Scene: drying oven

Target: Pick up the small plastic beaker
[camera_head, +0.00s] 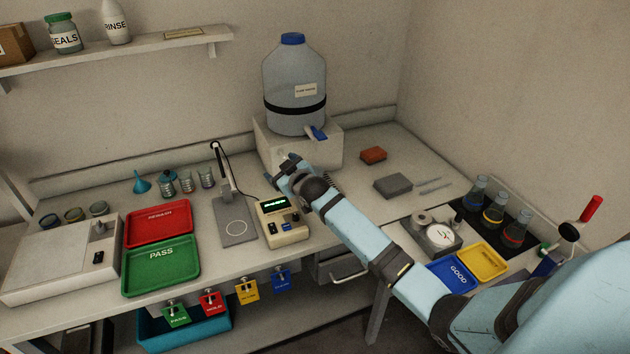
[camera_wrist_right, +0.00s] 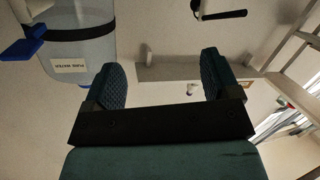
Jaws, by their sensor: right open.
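No beaker shows in that view. My left gripper is not in view.
A blue funnel (camera_head: 141,182) stands left of the beakers. The electrode stand (camera_head: 236,228) and meter (camera_head: 283,223) lie between them and my right arm. Red (camera_head: 158,222) and green (camera_head: 160,270) trays are in front. The water jug (camera_head: 294,88) is behind my gripper.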

